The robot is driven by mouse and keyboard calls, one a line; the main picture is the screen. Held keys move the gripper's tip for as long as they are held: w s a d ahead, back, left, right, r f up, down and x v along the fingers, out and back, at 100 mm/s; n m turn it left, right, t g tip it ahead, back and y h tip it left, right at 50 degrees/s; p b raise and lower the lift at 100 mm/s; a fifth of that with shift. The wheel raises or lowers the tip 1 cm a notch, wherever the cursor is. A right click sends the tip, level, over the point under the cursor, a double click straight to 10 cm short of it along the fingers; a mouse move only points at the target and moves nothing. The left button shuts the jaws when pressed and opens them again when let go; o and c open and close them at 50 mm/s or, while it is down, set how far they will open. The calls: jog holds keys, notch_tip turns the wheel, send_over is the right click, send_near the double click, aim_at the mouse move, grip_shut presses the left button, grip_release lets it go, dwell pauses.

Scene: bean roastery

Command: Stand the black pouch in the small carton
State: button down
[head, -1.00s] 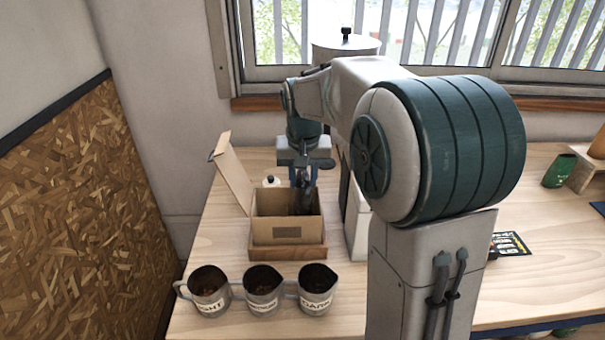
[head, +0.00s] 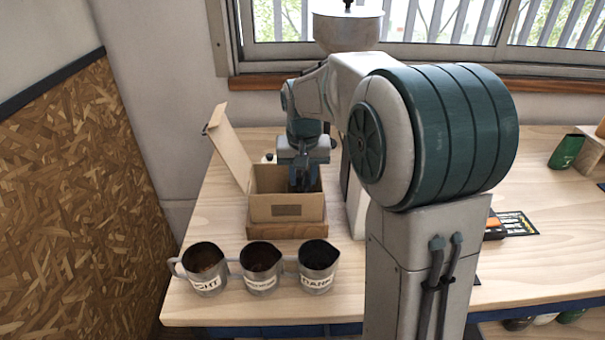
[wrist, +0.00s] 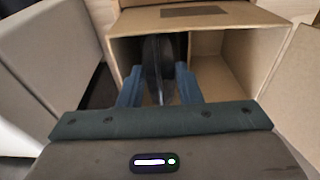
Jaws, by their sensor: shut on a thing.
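The small carton (head: 275,210) stands open on a wooden base on the table, its lid flap raised at the left. My gripper (head: 304,184) points down into the carton's right part in the head view. In the wrist view my gripper (wrist: 160,92) is shut on the black pouch (wrist: 160,62), which is held on edge inside the carton, in the left part of the opening there. The carton (wrist: 212,15) shows free space beside the pouch. The pouch's lower end is hidden, so I cannot tell whether it touches the carton floor.
Three labelled metal jugs (head: 261,268) stand in front of the carton. A pale machine with a hopper (head: 347,30) stands close to the carton's right. A green pouch (head: 566,151) is far right. Bare table lies left of the carton.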

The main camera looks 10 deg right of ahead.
jog(key=c, duration=0.6)
grip_release()
jog(key=shift+c, duration=0.2)
jog(key=shift+r, duration=0.1)
jog(key=shift+r+p, duration=2.75)
jog(key=shift+r, duration=0.75)
jog(key=s+f+n+t, duration=0.1)
jog(key=s+f+n, duration=0.1)
jog(key=s, duration=2.2)
jog(key=shift+f, duration=0.2)
